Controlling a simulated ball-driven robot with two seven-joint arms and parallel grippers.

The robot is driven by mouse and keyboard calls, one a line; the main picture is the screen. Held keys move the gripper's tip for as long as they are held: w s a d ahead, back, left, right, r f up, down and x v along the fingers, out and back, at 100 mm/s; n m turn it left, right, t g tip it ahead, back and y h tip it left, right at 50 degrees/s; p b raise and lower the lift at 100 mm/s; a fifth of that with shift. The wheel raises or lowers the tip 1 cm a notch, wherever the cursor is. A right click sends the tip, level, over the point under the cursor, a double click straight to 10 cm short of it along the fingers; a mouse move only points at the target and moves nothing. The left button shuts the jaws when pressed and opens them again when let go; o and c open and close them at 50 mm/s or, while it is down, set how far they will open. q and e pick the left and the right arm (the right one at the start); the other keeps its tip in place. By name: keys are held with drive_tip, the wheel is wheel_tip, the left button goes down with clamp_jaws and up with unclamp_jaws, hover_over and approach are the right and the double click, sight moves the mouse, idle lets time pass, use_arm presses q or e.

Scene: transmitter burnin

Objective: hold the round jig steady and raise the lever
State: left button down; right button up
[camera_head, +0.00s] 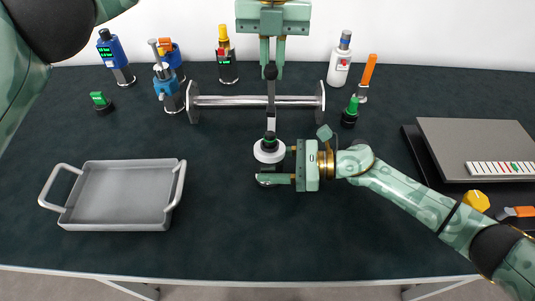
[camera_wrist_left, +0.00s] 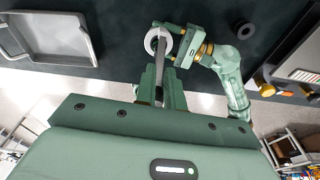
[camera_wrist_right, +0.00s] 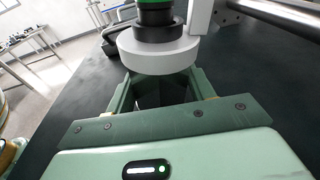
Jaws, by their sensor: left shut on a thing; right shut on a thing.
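The round jig (camera_head: 268,151) is a white ring with a dark base and a black and green part at its centre. My right gripper (camera_head: 274,166) is shut around it from the right. The ring fills the upper middle of the right wrist view (camera_wrist_right: 155,55). The lever (camera_head: 271,95) is a long dark bar with a black knob, running from the jig to my left gripper (camera_head: 271,66). My left gripper is shut on its knob end. The left wrist view shows the lever (camera_wrist_left: 161,62) between the fingers; its exact tilt is unclear.
A metal rail (camera_head: 235,101) on two end plates lies behind the lever. A grey tray (camera_head: 120,190) is at left. Several bottle-like tools, such as a blue one (camera_head: 115,55) and a white one (camera_head: 340,60), stand at the back. A grey device (camera_head: 470,140) is at right. The front table is clear.

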use_arm(q)
drive_tip(key=shift+w+f, duration=0.2)
drive_tip(key=shift+w, duration=0.4)
drive_tip(key=c, duration=2.1)
unclamp_jaws()
drive_tip(key=o, duration=0.8)
drive_tip(key=shift+r, duration=0.1)
drive_tip(key=r, duration=0.5)
drive_tip(key=shift+w+d, duration=0.1)
drive_tip(key=shift+w, duration=0.25)
drive_tip(key=shift+f, duration=0.1)
